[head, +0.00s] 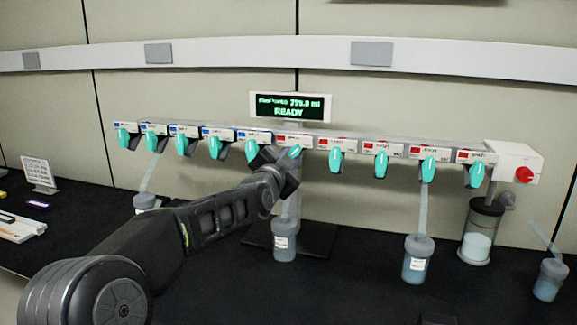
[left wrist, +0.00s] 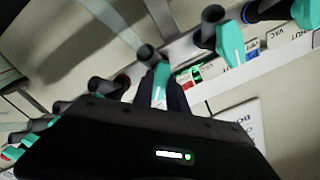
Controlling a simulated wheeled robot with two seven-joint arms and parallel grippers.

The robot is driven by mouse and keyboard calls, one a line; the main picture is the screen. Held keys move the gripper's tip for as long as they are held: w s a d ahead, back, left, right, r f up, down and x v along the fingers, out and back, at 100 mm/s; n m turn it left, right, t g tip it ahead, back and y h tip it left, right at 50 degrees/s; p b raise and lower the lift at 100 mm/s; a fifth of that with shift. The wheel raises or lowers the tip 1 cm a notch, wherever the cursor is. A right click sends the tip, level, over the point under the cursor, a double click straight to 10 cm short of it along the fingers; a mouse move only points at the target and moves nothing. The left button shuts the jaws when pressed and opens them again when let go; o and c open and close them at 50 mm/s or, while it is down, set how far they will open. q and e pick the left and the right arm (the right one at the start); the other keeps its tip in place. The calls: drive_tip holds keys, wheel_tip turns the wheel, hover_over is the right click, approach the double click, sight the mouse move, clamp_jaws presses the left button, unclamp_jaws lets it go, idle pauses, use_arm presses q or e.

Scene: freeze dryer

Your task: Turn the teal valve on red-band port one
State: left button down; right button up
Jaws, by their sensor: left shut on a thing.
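A long manifold rail (head: 390,146) runs along the wall with a row of teal valves, blue-band labels on the left half and red-band labels on the right half. The teal valve (head: 295,150) of the first red-band port sits just right of the last blue one and is partly hidden by my left gripper (head: 280,163). My left gripper is shut on this valve. In the left wrist view the teal handle (left wrist: 160,86) shows between the dark fingers, beside a black port tube (left wrist: 148,53). My right gripper is not in view.
Neighbouring teal valves (head: 336,160) hang close on both sides. A display (head: 291,107) reads READY above the rail. Flasks hang below on tubes: one (head: 284,243) under the gripper, another (head: 417,262) to the right. A white box with a red knob (head: 524,174) ends the rail.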

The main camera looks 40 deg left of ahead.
use_arm(q)
drive_tip(key=n+b, duration=0.2)
drive_tip(key=n, duration=0.1)
drive_tip(key=shift+d+f+n, duration=0.1)
drive_tip(key=shift+f+n, duration=0.1)
drive_tip(key=shift+n, duration=0.1)
drive_tip(key=n+b, duration=0.1)
drive_tip(key=n, duration=0.3)
drive_tip(key=shift+n, duration=0.4)
drive_tip(key=c, duration=1.3)
unclamp_jaws()
drive_tip(key=shift+r, duration=0.1)
drive_tip(key=shift+b+v, duration=0.5)
drive_tip(key=shift+v, duration=3.4)
